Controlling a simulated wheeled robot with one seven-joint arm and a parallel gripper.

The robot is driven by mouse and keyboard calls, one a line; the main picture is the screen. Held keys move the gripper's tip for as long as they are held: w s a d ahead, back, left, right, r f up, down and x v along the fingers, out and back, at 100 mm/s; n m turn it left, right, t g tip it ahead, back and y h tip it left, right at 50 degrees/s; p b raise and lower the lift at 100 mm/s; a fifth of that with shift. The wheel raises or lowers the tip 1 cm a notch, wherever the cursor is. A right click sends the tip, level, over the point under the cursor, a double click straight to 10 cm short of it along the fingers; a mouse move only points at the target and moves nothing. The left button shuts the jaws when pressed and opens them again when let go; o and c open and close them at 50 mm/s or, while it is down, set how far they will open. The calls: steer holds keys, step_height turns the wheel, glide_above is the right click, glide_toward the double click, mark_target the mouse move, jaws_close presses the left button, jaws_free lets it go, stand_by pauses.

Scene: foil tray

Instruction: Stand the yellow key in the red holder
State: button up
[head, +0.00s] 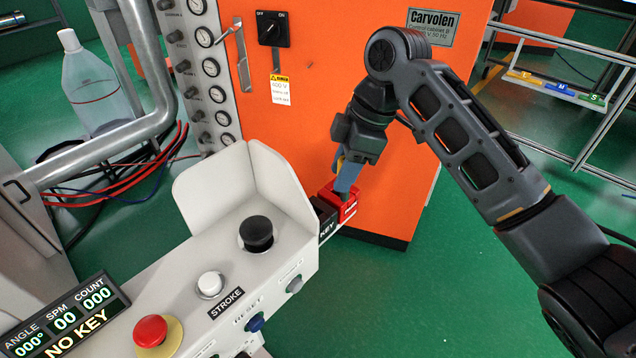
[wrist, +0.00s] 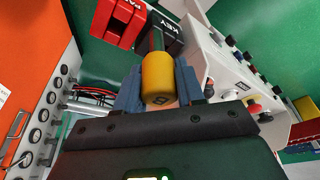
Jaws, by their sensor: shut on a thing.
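The yellow key (wrist: 158,78) is between the blue fingers of my gripper (wrist: 157,92) in the wrist view, and the gripper is shut on it. Its dark shaft points away from my gripper, towards the black KEY holder (wrist: 172,32); I cannot tell whether its tip touches anything. The red holder (wrist: 118,22) is left of the shaft in the wrist view. In the head view my gripper (head: 347,178) points down just above the red holder (head: 346,207), and the key is mostly hidden by the fingers. The black KEY holder (head: 327,222) adjoins the red one.
The holders sit at the edge of a pale control console (head: 228,268) with a black knob, several buttons and a raised guard (head: 240,185). Its display (head: 68,318) reads NO KEY. An orange cabinet (head: 310,110) stands close behind my gripper.

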steer(key=d+r+p, duration=0.4)
steer(key=d+r, duration=0.1)
steer(key=r, duration=0.4)
steer(key=shift+w+d, duration=0.15)
steer(key=shift+d, duration=0.25)
stand_by(0.4)
steer(key=shift+f, duration=0.1)
